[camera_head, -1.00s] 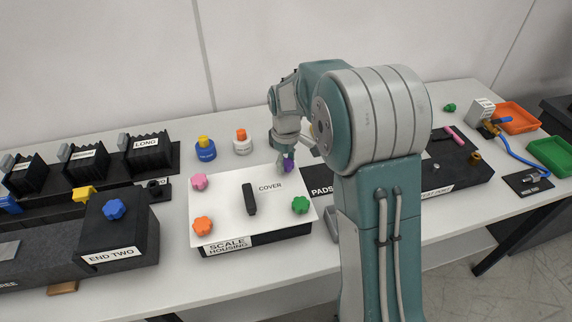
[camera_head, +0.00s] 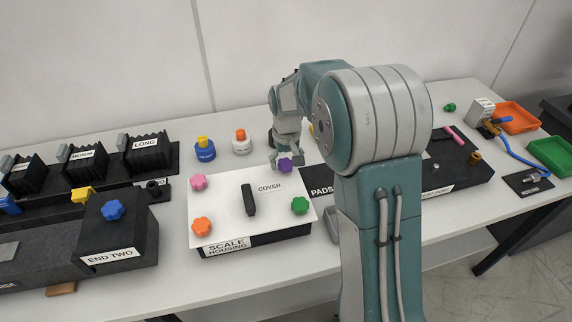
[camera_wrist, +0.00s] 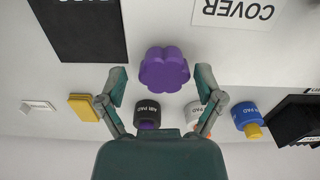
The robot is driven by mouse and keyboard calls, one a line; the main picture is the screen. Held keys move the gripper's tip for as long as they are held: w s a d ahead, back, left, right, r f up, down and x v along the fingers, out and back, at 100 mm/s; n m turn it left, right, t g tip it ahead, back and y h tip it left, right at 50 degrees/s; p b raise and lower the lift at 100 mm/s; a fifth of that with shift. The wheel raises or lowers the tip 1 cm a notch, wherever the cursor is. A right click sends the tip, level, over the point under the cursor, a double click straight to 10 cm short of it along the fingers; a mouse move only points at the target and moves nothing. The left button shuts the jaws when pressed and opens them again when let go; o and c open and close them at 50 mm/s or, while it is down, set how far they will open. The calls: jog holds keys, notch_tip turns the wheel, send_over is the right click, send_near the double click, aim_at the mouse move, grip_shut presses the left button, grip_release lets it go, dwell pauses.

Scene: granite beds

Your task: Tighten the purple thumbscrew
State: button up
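The purple thumbscrew (camera_head: 286,166) is a lobed knob at the far right corner of the white cover (camera_head: 228,200) on the scale housing. In the wrist view the purple thumbscrew (camera_wrist: 164,70) lies between my fingertips, with a gap on each side. My gripper (camera_head: 286,160) is low over that corner. In the wrist view my gripper (camera_wrist: 161,77) is open and holds nothing. The thumbscrew's shaft is hidden, so I cannot tell how far it is screwed in.
The cover also carries pink (camera_head: 198,182), orange (camera_head: 202,227) and green (camera_head: 300,205) thumbscrews and a black handle (camera_head: 249,200). A black pads plate (camera_head: 318,182) lies to the right.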

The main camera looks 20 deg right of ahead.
aim_at(286, 162)
jog(key=shift+r, duration=0.1)
jog(key=shift+a+r, duration=0.15)
jog(key=shift+r, duration=2.8)
notch_tip(286, 162, up, 12)
jog(key=s+f+t, duration=0.1)
jog(key=s+t, duration=0.1)
jog(key=s, duration=1.2)
jog(key=s+f+m+t, duration=0.1)
jog(key=s+t, duration=0.2)
jog(key=s, duration=1)
jog(key=shift+s+f+t, duration=0.3)
jog(key=shift+s, duration=0.05)
